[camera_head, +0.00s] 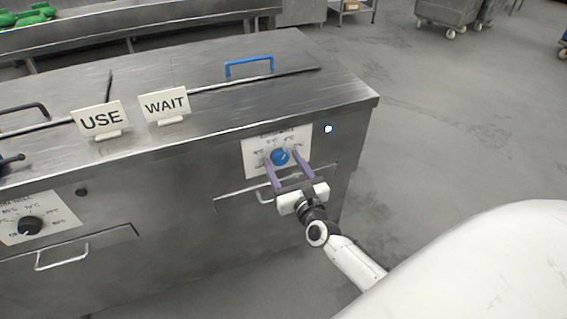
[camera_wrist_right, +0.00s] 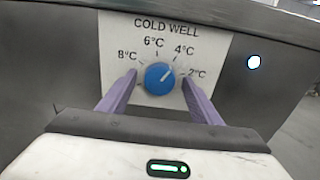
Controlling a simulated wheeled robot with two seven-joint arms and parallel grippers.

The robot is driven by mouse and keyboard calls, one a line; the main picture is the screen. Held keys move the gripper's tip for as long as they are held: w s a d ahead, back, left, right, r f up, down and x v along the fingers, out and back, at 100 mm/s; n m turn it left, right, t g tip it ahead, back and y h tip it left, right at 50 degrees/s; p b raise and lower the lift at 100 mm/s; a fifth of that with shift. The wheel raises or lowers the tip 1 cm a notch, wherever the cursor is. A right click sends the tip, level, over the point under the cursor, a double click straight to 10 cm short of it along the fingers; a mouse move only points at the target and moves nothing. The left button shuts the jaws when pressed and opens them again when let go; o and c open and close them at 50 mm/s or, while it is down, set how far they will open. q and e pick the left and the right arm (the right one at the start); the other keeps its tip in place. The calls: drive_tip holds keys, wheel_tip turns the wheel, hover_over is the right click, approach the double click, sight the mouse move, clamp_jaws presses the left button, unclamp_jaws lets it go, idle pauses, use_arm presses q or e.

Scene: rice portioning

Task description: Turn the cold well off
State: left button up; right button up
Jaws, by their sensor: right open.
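The cold well's blue knob (camera_head: 280,157) is on a white dial plate (camera_head: 249,161) at the right end of the steel counter's front. In the right wrist view the blue knob (camera_wrist_right: 159,78) shows below the words COLD WELL, with marks from 8°C to 2°C. Its white pointer line is tilted up and right, toward the 4°C side. A small lamp (camera_head: 328,128) right of the plate glows bluish white; it also shows in the wrist view (camera_wrist_right: 253,62). My right gripper (camera_head: 283,156) is open, its purple fingers on either side of the knob, apparently apart from it. My left gripper is out of view.
A second plate with a black knob (camera_head: 30,225) is at the left of the front. USE (camera_head: 101,121) and WAIT (camera_head: 166,104) signs stand on top, near a blue handle (camera_head: 249,66).

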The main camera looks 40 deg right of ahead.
drive_tip(key=c, duration=1.1)
drive_tip(key=shift+o, duration=0.2)
